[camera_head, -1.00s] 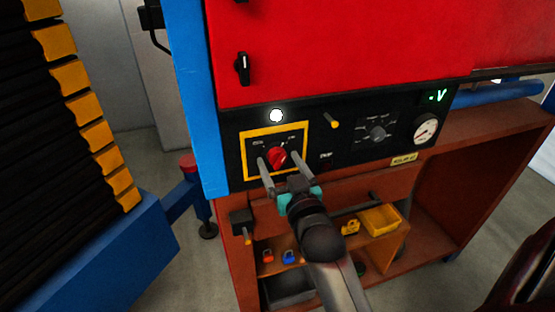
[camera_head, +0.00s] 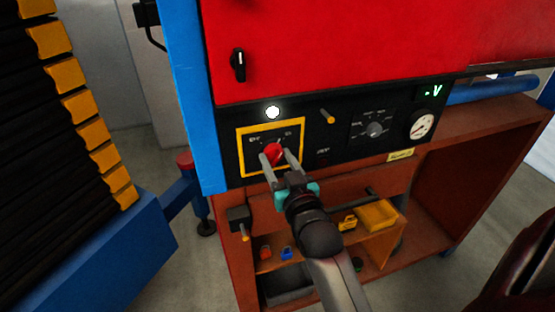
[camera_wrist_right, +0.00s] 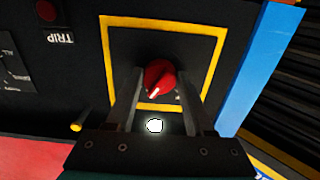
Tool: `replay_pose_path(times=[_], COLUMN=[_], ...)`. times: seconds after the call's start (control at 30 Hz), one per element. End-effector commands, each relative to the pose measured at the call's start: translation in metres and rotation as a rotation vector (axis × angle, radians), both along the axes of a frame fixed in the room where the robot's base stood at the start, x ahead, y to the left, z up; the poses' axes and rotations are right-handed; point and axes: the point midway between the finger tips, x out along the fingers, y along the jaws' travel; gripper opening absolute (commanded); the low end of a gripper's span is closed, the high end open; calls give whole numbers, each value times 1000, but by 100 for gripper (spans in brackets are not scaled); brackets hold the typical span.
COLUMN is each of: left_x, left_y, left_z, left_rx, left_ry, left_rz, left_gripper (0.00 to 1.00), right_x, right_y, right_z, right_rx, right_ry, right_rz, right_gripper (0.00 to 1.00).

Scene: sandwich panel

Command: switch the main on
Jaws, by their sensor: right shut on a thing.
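The red main switch knob (camera_head: 273,153) sits inside a yellow square frame on the black control panel, with small labels above it on either side. In the right wrist view the knob (camera_wrist_right: 160,77) shows a white pointer mark. My right gripper (camera_head: 279,160) reaches up to it from below, with one finger on each side. It is shut on the knob; the finger tips partly hide the knob's sides. It also shows in the right wrist view (camera_wrist_right: 160,95). My left gripper is not in view.
A lit white lamp (camera_head: 272,112) is above the frame. A yellow-tipped lever (camera_head: 327,116), a rotary selector (camera_head: 375,129) and a round gauge (camera_head: 422,124) are to the right. Shelves with padlocks and a yellow bin (camera_head: 377,214) lie below. A blue post (camera_head: 190,90) stands left.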

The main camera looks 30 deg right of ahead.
Motion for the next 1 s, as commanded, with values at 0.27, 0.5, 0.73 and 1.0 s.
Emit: replay_pose_path(times=[0.27, 0.5, 0.73, 1.0], left_x=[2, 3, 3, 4], left_y=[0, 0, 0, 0], left_z=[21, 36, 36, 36], left_rx=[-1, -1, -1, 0], left_ry=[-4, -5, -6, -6], left_rz=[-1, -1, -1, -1], left_gripper=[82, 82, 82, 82], right_x=[0, 1, 1, 1], right_y=[0, 0, 0, 0], right_z=[4, 3, 2, 1], right_rx=[122, 261, 278, 277], right_ry=[-27, -63, -71, -70], right_rz=[1, 1, 1, 1], right_gripper=[0, 0, 0, 69])
